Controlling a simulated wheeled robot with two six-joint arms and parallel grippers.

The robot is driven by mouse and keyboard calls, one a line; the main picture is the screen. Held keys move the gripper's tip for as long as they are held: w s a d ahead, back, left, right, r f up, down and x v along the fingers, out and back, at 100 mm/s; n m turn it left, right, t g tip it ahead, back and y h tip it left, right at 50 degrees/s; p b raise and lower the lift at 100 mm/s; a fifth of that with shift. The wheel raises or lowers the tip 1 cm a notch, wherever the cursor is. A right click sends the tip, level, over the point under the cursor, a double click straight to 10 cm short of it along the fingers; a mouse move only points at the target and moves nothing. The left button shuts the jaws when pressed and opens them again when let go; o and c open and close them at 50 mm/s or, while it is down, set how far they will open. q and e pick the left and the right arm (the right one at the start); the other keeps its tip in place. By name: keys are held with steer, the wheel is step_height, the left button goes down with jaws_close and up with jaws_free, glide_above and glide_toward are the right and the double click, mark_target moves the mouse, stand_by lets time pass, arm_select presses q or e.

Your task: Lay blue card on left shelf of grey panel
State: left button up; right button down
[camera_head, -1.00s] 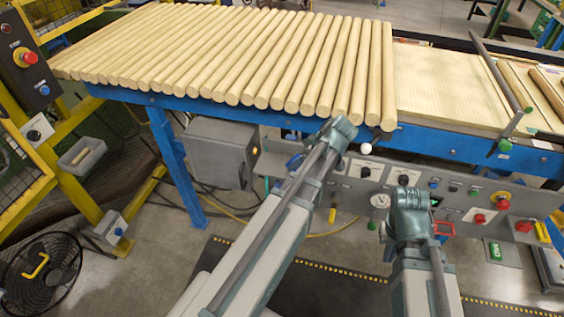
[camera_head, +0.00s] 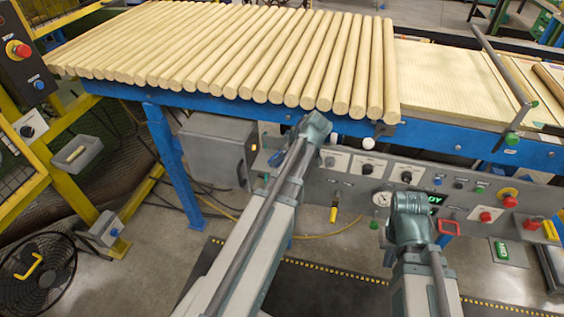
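The grey panel (camera_head: 352,187) with knobs, buttons and a gauge hangs below the blue conveyor frame. I cannot make out its left shelf; my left arm covers part of the panel's left side. A small blue piece (camera_head: 277,158) shows beside my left forearm; I cannot tell whether it is the blue card. My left gripper is near the end of the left arm in front of the panel's upper left, its fingers hidden. My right gripper (camera_head: 412,218) is in front of the panel's right half, partly covering a green lit display (camera_head: 436,199); its fingers cannot be made out.
Wooden rods (camera_head: 240,60) lie side by side on the blue-framed conveyor (camera_head: 450,138) above the panel. A red bracket (camera_head: 448,227) sits right of my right gripper. A yellow-handled tool (camera_head: 334,213) hangs under the panel. A black fan (camera_head: 38,270) stands at lower left.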

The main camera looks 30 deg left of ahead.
arm_select(q)
steer(key=shift+f, duration=0.15)
steer(key=shift+f, duration=0.15)
steer(key=o, duration=1.1)
steer(key=shift+c, duration=0.2)
steer(key=shift+r+p, duration=0.3)
steer(key=shift+r, duration=0.1)
steer(key=p+v, duration=0.9)
steer(key=v, duration=0.2)
steer(key=shift+d+r+p, duration=0.25)
steer(key=shift+d+p, duration=0.05)
steer(key=shift+p, duration=0.1)
